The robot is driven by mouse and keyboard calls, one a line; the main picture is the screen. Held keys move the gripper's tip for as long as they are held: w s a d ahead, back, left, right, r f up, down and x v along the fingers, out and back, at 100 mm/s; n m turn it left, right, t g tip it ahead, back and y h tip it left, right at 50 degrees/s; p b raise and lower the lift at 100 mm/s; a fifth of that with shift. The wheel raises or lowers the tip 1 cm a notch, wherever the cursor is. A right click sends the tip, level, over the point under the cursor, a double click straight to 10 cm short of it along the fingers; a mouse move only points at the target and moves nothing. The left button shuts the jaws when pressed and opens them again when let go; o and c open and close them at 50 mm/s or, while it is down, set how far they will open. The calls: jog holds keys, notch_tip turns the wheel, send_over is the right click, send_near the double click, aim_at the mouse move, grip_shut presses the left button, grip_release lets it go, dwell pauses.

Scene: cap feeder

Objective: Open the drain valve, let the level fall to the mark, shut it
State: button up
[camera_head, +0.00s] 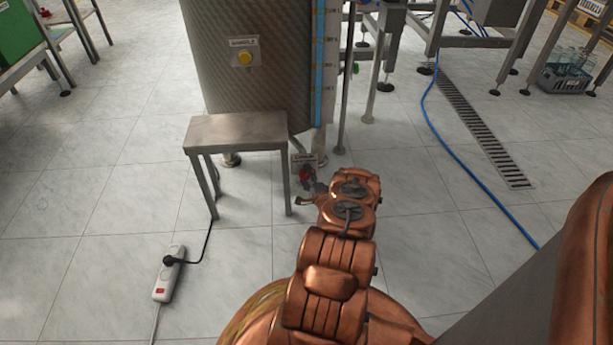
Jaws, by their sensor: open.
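The grey tank (222,92) stands at the top centre with a yellow button labelled "sample" (245,58) on its front. A tall sight tube (318,70) with a blue column and a scale runs up its right side. The column reaches the top of the picture, so its upper end and the mark cannot be made out. Low under the tank, by a small sign (303,160), is the drain valve with a red handle (305,175). My gripper (309,199) is open just below the red handle; whether they touch is unclear. The handle's exact angle is too small to tell.
A small metal stand (236,128) is close left of the valve. A power strip (168,275) and its cable lie on the floor. A blue hose (447,150) and a floor drain grate (485,135) are at right, with a bottle crate (563,82) beyond.

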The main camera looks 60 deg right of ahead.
jog(key=v, duration=1.2)
dwell(4.2)
